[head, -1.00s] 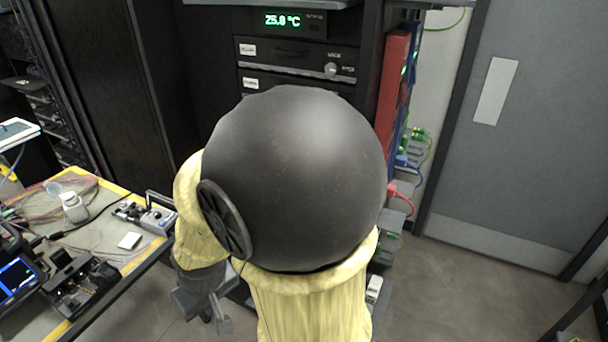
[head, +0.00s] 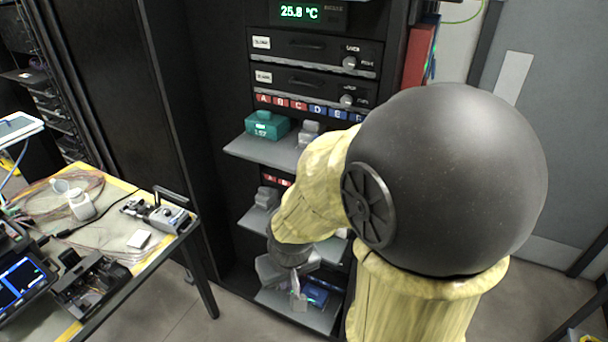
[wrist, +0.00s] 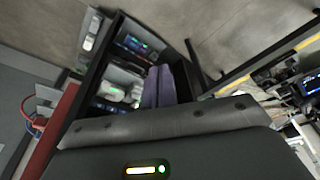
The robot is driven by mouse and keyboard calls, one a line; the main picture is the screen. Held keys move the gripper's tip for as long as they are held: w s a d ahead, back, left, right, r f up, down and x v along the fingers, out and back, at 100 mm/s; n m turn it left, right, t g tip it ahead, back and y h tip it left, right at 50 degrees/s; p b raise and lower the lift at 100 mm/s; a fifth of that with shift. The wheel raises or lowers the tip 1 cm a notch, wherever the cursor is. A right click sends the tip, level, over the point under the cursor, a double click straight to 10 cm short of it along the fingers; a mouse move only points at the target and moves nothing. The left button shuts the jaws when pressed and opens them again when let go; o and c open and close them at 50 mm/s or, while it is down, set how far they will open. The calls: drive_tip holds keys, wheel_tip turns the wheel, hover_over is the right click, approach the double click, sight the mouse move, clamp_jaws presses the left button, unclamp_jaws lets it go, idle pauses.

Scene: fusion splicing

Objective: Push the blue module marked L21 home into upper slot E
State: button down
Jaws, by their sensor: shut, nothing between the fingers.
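A blue module (head: 316,294) lies on the lowest pull-out shelf (head: 285,311) of the rack. Its marking is too small to read. In the wrist view, a blue unit with a green light (wrist: 136,44) shows beyond the fingers. The upper row has red and blue letter labels; blue label E (head: 337,113) is near its right end. My arm hides most of the space below that label, so I cannot see inside slot E. My gripper (head: 298,297) points down near the lowest shelf, just left of the blue module. Its fingers (wrist: 160,86) are together and empty.
A teal module (head: 267,125) sits on the upper shelf (head: 245,146) under A and B. Grey blocks (head: 308,132) stand beside it. A middle shelf (head: 252,218) is partly behind my arm. A yellow-edged workbench (head: 100,262) with tools stands left.

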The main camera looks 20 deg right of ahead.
idle(0.3)
drive_tip(key=w+d+f+n+g+h+p, duration=0.1)
drive_tip(key=w+d+f+n+h+p, duration=0.2)
drive_tip(key=w+d+n+h+p, duration=0.25)
drive_tip(key=w+d+f+n+h+p, duration=0.2)
drive_tip(key=w+d+f+n+p, duration=0.15)
drive_tip(key=d+n, duration=0.35)
drive_tip(key=w+a+r+n+t+h+p, duration=0.1)
drive_tip(key=w+r+n+t+h+p, duration=0.2)
drive_tip(key=w+r+n, duration=1)
drive_tip(key=t+p, duration=0.3)
drive_tip(key=t, duration=0.1)
drive_tip(key=shift+w+r, duration=0.15)
drive_tip(key=shift+r, duration=0.1)
drive_tip(key=shift+f+h, duration=0.1)
drive_tip(key=shift+h, duration=0.15)
